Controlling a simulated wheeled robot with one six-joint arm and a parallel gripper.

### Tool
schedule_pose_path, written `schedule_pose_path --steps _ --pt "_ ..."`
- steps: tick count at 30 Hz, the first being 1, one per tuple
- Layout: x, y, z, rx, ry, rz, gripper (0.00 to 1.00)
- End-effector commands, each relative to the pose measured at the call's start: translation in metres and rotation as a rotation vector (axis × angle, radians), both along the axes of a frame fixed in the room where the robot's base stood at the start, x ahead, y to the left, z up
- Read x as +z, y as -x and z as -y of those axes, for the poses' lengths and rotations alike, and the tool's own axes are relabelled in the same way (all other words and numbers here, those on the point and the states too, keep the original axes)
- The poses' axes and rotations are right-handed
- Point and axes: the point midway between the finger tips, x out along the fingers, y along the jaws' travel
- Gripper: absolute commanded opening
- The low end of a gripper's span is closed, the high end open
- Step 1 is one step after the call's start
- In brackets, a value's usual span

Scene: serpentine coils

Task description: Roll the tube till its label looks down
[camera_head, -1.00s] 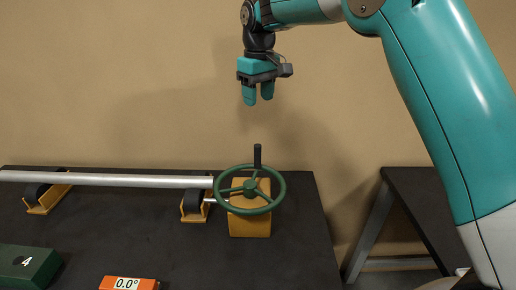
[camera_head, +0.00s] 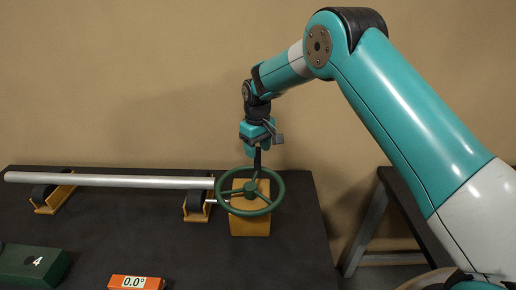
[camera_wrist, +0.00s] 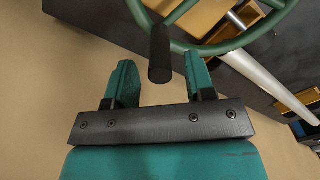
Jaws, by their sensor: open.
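The silver tube (camera_head: 120,181) lies level across two roller supports on the dark table; no label shows on its visible side. A green handwheel (camera_head: 233,208) on a yellow block (camera_head: 250,226) stands at the tube's right end. Its black upright handle (camera_head: 257,162) rises from the far rim. My gripper (camera_head: 257,150) is open above the wheel, pointing down at the handle. In the wrist view the black handle (camera_wrist: 160,55) stands between the two spread green fingers of my gripper (camera_wrist: 157,75), near the tips.
Yellow supports with dark rollers (camera_head: 50,198) hold the tube. A dark stand (camera_head: 400,215) is at right. The wall is behind.

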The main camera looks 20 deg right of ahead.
Motion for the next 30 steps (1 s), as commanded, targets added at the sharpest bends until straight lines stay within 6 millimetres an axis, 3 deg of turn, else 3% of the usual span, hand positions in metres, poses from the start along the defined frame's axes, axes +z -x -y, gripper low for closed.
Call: schedule_pose_path --steps 6,15,21,22,30 --pt "-0.018 0.0 0.0 0.0 0.0 0.0 0.5" --pt "-0.021 0.0 0.0 0.0 0.0 0.001 0.5" --pt "-0.02 0.0 0.0 0.0 0.0 0.001 0.04" --pt "-0.02 0.0 0.0 0.0 0.0 0.001 0.0" --pt "-0.021 -0.001 -0.001 0.014 0.0 0.0 0.0"
